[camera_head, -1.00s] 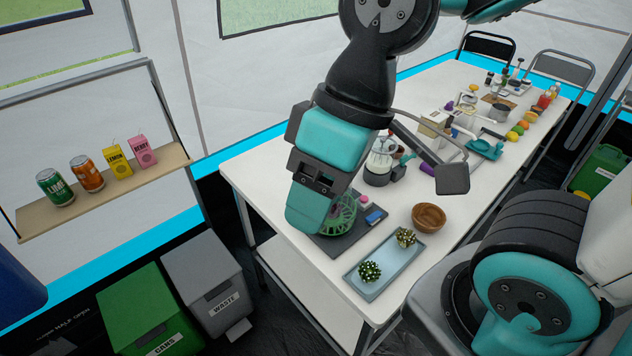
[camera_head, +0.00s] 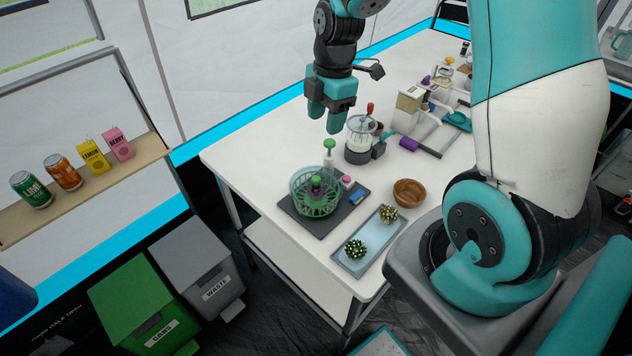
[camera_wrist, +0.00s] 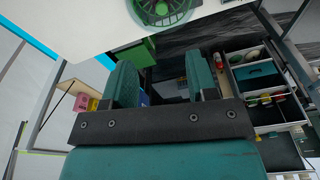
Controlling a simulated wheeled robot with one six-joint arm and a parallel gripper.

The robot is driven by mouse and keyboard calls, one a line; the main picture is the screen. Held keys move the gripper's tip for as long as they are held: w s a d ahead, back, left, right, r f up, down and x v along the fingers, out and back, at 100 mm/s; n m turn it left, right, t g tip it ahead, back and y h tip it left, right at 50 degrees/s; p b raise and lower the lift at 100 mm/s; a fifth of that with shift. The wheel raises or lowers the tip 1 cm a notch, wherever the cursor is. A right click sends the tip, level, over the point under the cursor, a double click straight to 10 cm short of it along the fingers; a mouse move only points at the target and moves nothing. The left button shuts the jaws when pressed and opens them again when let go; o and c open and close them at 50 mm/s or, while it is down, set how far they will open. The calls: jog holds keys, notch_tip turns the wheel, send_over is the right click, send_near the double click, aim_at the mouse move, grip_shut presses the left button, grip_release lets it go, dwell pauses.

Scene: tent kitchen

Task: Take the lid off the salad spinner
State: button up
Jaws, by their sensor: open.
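The green salad spinner (camera_head: 315,198) stands on a dark mat (camera_head: 300,221) near the table's front left corner.
A white post with a green knob (camera_head: 329,148) stands just behind the spinner. A blue block (camera_head: 358,198), a wooden bowl (camera_head: 409,192) and a tray (camera_head: 354,265) with two spiky plants are to the right.

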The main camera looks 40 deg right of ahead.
jog(key=p, duration=0.1)
send_over(316, 178)
jog(key=d, duration=0.1)
notch_tip(316, 178, down, 10)
jog(key=shift+f, duration=0.2)
jog(key=shift+a+f+p, duration=0.25)
jog(key=shift+f+p, duration=0.3)
jog(key=shift+f, duration=0.75)
jog(key=shift+a+f+p, duration=0.2)
jog(key=shift+f+p, duration=0.35)
jog(key=shift+f, duration=0.75)
jog(key=shift+c, duration=0.5)
grip_shut()
